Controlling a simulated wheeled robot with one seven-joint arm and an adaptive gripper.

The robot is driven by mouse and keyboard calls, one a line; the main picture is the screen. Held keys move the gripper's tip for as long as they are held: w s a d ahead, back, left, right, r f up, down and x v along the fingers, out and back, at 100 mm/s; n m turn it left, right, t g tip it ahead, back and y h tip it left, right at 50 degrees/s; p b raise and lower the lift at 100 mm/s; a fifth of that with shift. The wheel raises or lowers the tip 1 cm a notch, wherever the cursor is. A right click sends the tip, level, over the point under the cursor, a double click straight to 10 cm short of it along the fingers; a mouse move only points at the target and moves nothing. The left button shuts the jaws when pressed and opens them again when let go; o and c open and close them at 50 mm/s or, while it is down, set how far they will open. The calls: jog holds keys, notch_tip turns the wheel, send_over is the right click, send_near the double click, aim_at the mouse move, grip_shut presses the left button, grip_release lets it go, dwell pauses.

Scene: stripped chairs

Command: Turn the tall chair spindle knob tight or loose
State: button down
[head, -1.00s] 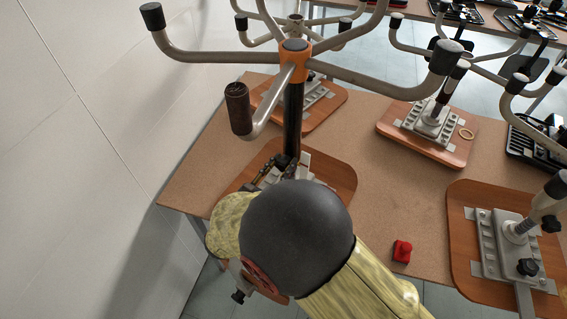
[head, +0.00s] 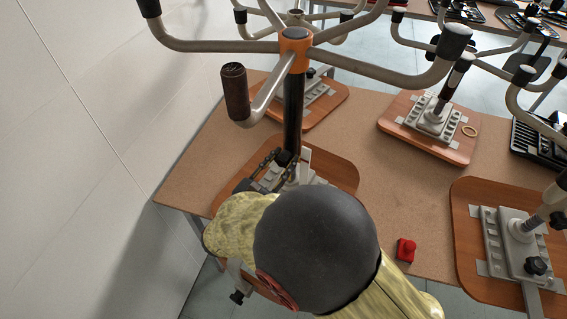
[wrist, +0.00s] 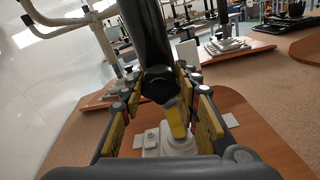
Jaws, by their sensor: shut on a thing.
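The tall chair spindle is a black upright post (head: 292,115) with an orange hub (head: 295,48) and bent grey arms on top. It stands on a pale base on a brown wooden chair seat (head: 336,168). In the wrist view the black post (wrist: 145,30) comes down to a dark round knob (wrist: 158,85) at its foot. My gripper (head: 283,172) is low at the post's foot, partly hidden behind my own arm. In the wrist view my gripper's yellow-padded fingers (wrist: 162,112) stand on both sides of the knob, shut on it. The exact contact is hard to see.
A bent grey arm with a brown grip (head: 235,92) hangs left of the post. Other stripped chairs stand behind and at right, one on a wooden seat (head: 462,240). A red block (head: 405,250) lies on the table (head: 385,195). A white wall (head: 80,150) closes the left side.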

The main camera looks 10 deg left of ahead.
aim_at(280, 163)
jog(key=shift+s+m+b, duration=0.1)
jog(key=shift+m+b, duration=2.4)
jog(key=shift+b, duration=0.4)
jog(key=c, duration=1)
grip_release()
jog(key=shift+m, duration=0.3)
jog(key=shift+v, duration=2.95)
